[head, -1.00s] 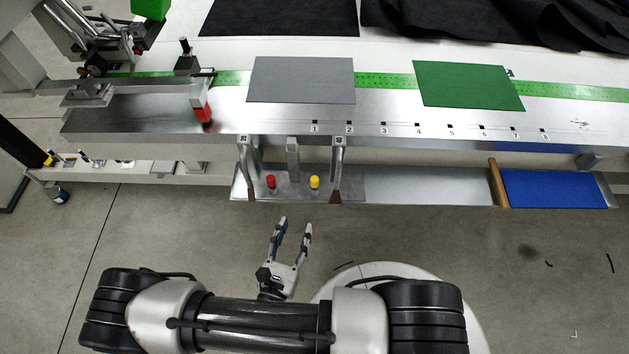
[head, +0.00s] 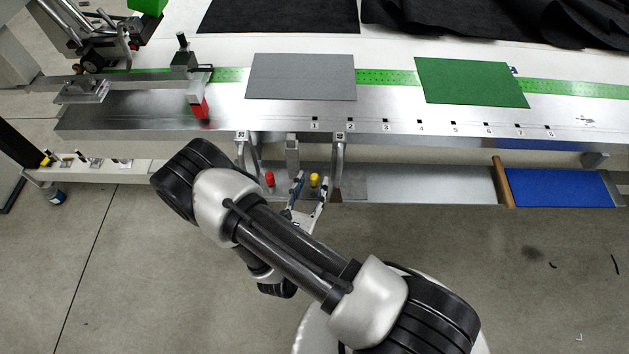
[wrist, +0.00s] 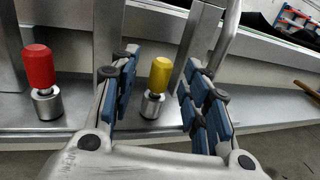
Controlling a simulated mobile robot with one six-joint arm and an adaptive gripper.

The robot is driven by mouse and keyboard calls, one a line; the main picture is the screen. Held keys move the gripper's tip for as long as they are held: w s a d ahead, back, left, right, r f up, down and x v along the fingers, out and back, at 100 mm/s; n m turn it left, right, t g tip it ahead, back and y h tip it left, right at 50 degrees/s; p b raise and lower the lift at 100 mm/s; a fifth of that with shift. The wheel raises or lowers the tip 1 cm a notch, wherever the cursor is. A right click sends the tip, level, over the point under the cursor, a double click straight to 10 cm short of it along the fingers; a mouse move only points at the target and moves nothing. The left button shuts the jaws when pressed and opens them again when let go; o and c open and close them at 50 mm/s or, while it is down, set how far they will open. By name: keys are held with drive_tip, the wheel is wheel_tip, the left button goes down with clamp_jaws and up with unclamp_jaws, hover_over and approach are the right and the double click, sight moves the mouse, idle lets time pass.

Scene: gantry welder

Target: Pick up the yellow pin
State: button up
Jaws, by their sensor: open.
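The yellow pin (head: 314,180) stands upright on the metal shelf (head: 430,184) below the table edge. In the wrist view the yellow pin (wrist: 159,76) has a yellow cap over a short silver metal base, and it shows between my open fingers. My gripper (head: 309,181) is open and empty, its fingertips close to the pin in the head view. In the wrist view my gripper (wrist: 163,75) has blue pads on both fingers. I cannot tell whether either pad touches the pin.
A red pin (wrist: 39,68) stands left of the yellow one, also in the head view (head: 270,180). Metal brackets (head: 338,158) rise close behind the pins. A wooden strip (head: 500,182) and a blue mat (head: 558,187) lie farther right, with bare shelf between.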

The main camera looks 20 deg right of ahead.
sight(313, 182)
drive_tip(key=shift+x, duration=1.55)
drive_tip(key=shift+s, duration=0.1)
drive_tip(key=shift+c, duration=0.2)
clamp_jaws()
